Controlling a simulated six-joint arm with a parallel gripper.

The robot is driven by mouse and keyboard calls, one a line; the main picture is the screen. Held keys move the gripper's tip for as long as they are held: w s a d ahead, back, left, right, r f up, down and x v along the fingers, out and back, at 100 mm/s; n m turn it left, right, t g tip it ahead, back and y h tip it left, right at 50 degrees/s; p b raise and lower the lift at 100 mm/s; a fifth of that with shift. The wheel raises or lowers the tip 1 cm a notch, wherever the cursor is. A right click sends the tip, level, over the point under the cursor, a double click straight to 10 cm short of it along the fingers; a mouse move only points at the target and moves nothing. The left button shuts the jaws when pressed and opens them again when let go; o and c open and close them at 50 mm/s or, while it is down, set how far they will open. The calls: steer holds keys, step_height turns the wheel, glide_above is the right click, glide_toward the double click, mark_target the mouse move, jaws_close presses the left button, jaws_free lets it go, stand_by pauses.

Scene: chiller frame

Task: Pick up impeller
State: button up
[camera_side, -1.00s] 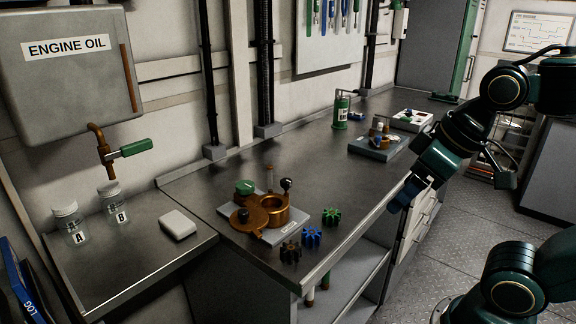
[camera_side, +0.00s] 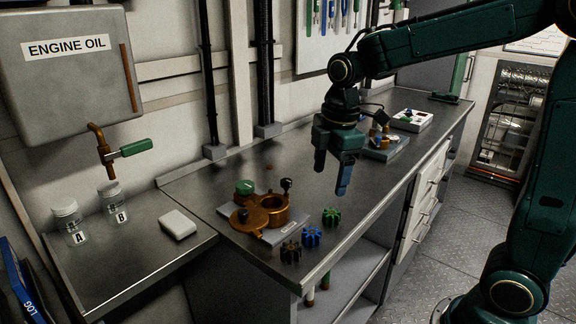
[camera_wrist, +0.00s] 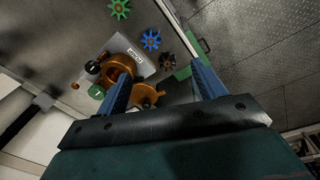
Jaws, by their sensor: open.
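Three toothed impellers stand in a row at the bench's front edge: a dark brown one (camera_side: 290,252), a blue one (camera_side: 311,237) and a green one (camera_side: 331,217). In the wrist view the green (camera_wrist: 119,8), blue (camera_wrist: 151,40) and brown (camera_wrist: 167,61) impellers lie at the top. My gripper (camera_side: 332,185) is open and empty, pointing down above the bench, behind and above the green impeller. Its blue fingers (camera_wrist: 162,82) are spread in the wrist view, with the impellers ahead of them.
A brass pump housing (camera_side: 283,210) with an open lid (camera_side: 249,218) sits on a grey plate beside the impellers. A white block (camera_side: 178,224) and jars A (camera_side: 70,224) and B (camera_side: 114,203) stand at left. A second fixture (camera_side: 384,147) is behind my gripper.

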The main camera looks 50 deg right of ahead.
steer(key=w+f+n, duration=0.2)
steer(key=w+f+n+g, duration=0.1)
steer(key=w, duration=0.1)
steer(key=shift+w+d+f, duration=0.1)
steer(key=shift+d+f, duration=0.15)
steer(key=shift+f, duration=0.05)
glide_above(312, 232)
steer(key=shift+a+f, duration=0.1)
steer(key=shift+f, duration=4.2)
steer(key=shift+f, duration=2.55)
steer(key=c, duration=1.1)
